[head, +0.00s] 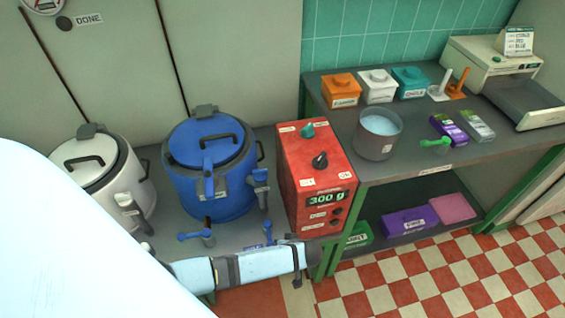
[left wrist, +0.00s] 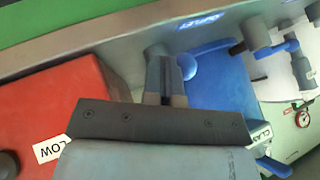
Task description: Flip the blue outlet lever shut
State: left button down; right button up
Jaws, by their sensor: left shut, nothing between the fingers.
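The blue kettle (head: 208,170) stands on the grey counter. A blue lever (head: 267,230) shows near the counter's front edge, partly hidden behind my left arm. In the left wrist view its rounded blue end (left wrist: 190,65) is right beside my left gripper (left wrist: 165,78). The gripper is shut and empty; I cannot tell whether it touches the lever. In the head view my pale blue arm crosses in front of the counter edge, and the fingertips are not clear. Another blue lever (head: 192,236) lies sideways on a grey post farther left. My right gripper is not in view.
The red control box (head: 318,175), reading 300 g, stands close right of the blue kettle. A white kettle (head: 95,165) is on the left. The right-hand table (head: 415,165) holds a grey pot (head: 375,145) and several small boxes. Checkered floor is clear at lower right.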

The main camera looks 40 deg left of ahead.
pick_arm(q)
jog(key=s+a+m+t+h+p, duration=0.1)
jog(key=s+a+m+t, duration=0.1)
jog(key=a+m, duration=0.1)
jog(key=s+a+m+t+h+p, duration=0.2)
jog(key=a+m, duration=0.1)
jog(key=m, duration=0.2)
jog(key=s+a+m+t+h+p, duration=0.2)
jog(key=a+m, duration=0.1)
jog(key=m, duration=0.1)
jog(key=shift+a+m+t, duration=0.15)
jog(key=shift+m+t, duration=0.15)
jog(key=shift+m, duration=0.1)
jog(key=a+m+h, duration=0.1)
jog(key=a+m+h+p, duration=0.1)
jog(key=a+m, duration=0.1)
jog(key=shift+w, duration=0.35)
jog(key=shift+w+a, duration=0.15)
jog(key=shift+a, duration=0.35)
